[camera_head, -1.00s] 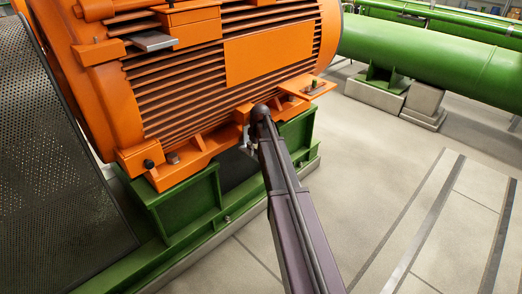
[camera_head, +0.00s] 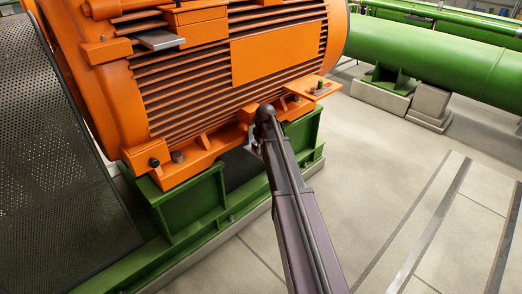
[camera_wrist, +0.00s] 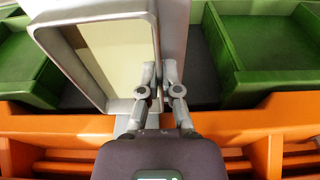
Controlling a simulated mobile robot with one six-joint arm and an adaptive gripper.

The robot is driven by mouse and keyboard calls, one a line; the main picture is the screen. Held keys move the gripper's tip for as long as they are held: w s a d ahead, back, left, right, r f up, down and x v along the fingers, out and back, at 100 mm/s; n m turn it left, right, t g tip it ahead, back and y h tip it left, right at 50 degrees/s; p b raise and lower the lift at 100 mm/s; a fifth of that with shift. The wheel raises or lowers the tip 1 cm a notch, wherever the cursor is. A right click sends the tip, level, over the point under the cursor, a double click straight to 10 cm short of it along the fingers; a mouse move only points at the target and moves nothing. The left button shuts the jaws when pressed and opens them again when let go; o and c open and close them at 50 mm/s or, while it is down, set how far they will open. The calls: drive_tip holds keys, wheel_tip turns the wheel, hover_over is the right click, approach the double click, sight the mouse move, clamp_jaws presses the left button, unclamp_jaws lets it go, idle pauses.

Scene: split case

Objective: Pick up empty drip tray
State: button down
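The drip tray (camera_wrist: 103,88) is a pale grey tray with a raised rounded rim and a cream floor. No liquid or object shows on the visible floor. My gripper (camera_wrist: 159,68) has its two fingers drawn close together on the tray's right wall, one on the inner side and one on the outer side. In the head view my gripper (camera_head: 252,149) is partly seen at the end of my arm, below the orange motor. The tray cannot be made out there.
The orange motor (camera_head: 269,56) stands close above my gripper on green supports (camera_head: 190,204). The wrist view also shows green frame parts (camera_wrist: 262,55) on both sides. A perforated grey guard (camera_head: 55,165) is at left. Open floor (camera_head: 375,185) lies to the right.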

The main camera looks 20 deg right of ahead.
drive_tip(key=shift+r+p, duration=0.4)
drive_tip(key=shift+r+p, duration=1.45)
drive_tip(key=shift+p, duration=0.05)
drive_tip(key=s, duration=0.3)
drive_tip(key=shift+s+a, duration=0.2)
drive_tip(key=shift+a, duration=0.2)
drive_tip(key=s+a+r+p, duration=0.1)
drive_tip(key=s+a, duration=0.2)
drive_tip(key=s, duration=0.8)
drive_tip(key=shift+s, duration=0.4)
drive_tip(key=shift+s+a+r, duration=0.1)
drive_tip(key=shift+s, duration=0.05)
